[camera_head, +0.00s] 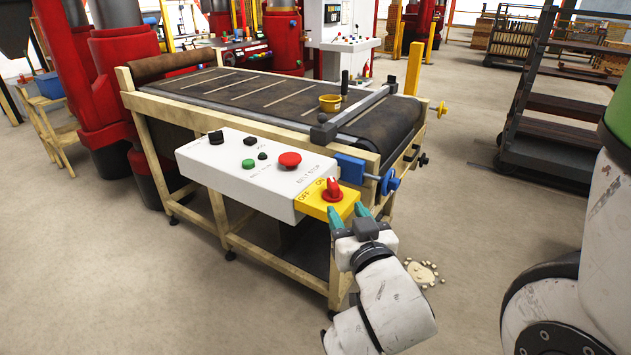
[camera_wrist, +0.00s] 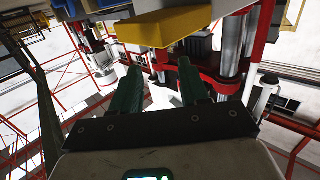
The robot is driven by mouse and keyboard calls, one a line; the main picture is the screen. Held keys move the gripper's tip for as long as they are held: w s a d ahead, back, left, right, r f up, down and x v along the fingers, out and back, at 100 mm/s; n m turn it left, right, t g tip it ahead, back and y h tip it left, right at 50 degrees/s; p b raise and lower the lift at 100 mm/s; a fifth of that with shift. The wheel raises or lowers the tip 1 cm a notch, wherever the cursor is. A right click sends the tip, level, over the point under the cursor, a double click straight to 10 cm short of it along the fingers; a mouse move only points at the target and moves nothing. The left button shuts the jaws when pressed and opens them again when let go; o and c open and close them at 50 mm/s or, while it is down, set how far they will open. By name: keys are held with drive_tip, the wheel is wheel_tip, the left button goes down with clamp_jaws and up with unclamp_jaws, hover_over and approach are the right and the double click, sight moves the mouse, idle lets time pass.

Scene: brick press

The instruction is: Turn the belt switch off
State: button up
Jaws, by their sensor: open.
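The belt switch is a red rotary knob (camera_head: 332,189) on a yellow plate (camera_head: 318,205) marked OFF and ON, at the right end of the white control box (camera_head: 235,170). The knob points up, close to the ON label. My gripper (camera_head: 350,216), with green fingertips, is open just below and right of the yellow plate. No gap to the plate can be clearly judged. In the wrist view the two green fingers (camera_wrist: 160,88) are apart with nothing between them. A yellow block (camera_wrist: 168,26), likely the switch housing, is above them; the red knob does not show there.
A red button (camera_head: 290,159) and a green button (camera_head: 248,163) are on the box. A blue clamp with a handwheel (camera_head: 389,181) is near the switch.

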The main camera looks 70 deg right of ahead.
sight(331, 178)
drive_tip(key=shift+w+d+r+h, duration=0.25)
drive_tip(key=shift+r+h, duration=0.05)
drive_tip(key=shift+r, duration=0.35)
drive_tip(key=shift+w+d+f+b, duration=0.1)
drive_tip(key=shift+w+d+b, duration=0.3)
drive_tip(key=shift+b, duration=0.3)
drive_tip(key=x, duration=0.9)
drive_tip(key=shift+w+d, duration=0.1)
drive_tip(key=shift+d, duration=0.05)
clamp_jaws()
